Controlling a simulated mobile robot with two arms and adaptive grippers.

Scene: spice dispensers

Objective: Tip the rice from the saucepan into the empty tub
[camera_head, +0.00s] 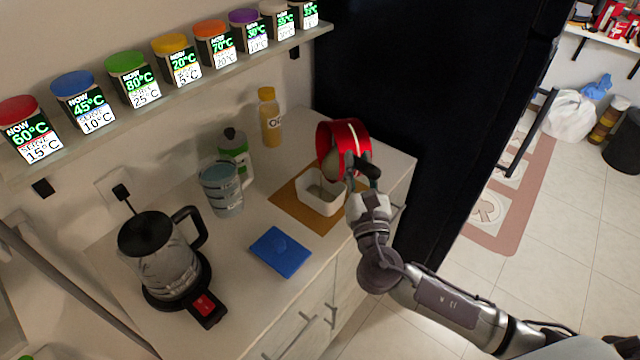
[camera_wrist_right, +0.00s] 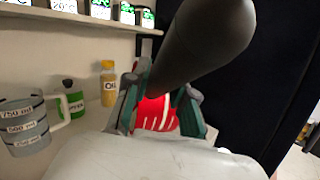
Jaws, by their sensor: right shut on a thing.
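A red saucepan (camera_head: 350,136) is tilted on its side above the white tub (camera_head: 319,199), its open side facing down and left. Pale rice (camera_head: 332,163) shows at the pan's mouth, and some greyish contents show inside the tub. The tub stands on a brown board (camera_head: 290,196) on the counter. My right gripper (camera_head: 362,178) is shut on the pan's dark handle, which also shows large in the right wrist view (camera_wrist_right: 203,40) between the fingers. Whether rice is still falling cannot be told. My left gripper is not in view.
A blue lid (camera_head: 280,249) lies on the counter in front of the tub. A measuring jug (camera_head: 221,188), a green-labelled bottle (camera_head: 234,150) and a yellow bottle (camera_head: 270,117) stand behind. A kettle (camera_head: 158,250) is at left. A dark fridge (camera_head: 420,90) rises at right.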

